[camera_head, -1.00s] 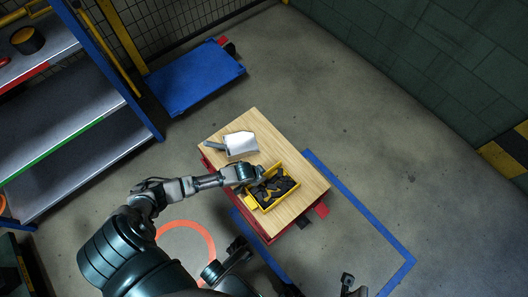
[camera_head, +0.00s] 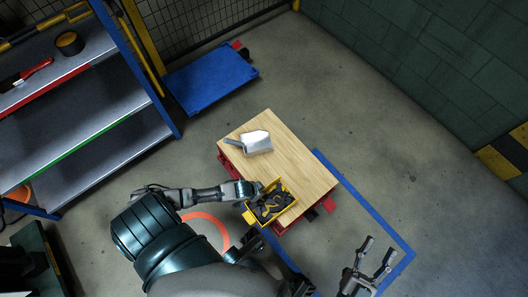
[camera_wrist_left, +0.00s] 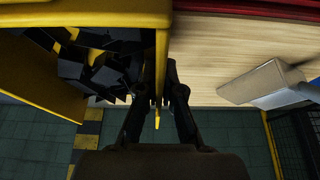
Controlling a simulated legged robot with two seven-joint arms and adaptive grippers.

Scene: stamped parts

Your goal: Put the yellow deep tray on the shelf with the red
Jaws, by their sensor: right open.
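The yellow deep tray (camera_head: 291,187), full of dark parts, is at the near left edge of the wooden table top and overhangs it. In the left wrist view the tray (camera_wrist_left: 90,14) fills the upper left. My left gripper (camera_head: 257,188) has a finger on each side of its wall and looks shut on it; in the wrist view the fingers (camera_wrist_left: 160,92) straddle the yellow wall. I cannot tell whether the tray is lifted. The shelf with the red strip (camera_head: 47,92) is at upper left. My right gripper (camera_head: 380,247) is open and empty at lower right.
A metal scoop (camera_head: 257,143) lies on the table (camera_head: 300,160). The red shelf holds a black roll (camera_head: 70,43) and a red-handled tool (camera_head: 28,74). A green-strip shelf (camera_head: 75,120) below looks empty. A blue platform (camera_head: 210,78) stands on the floor between shelving and table.

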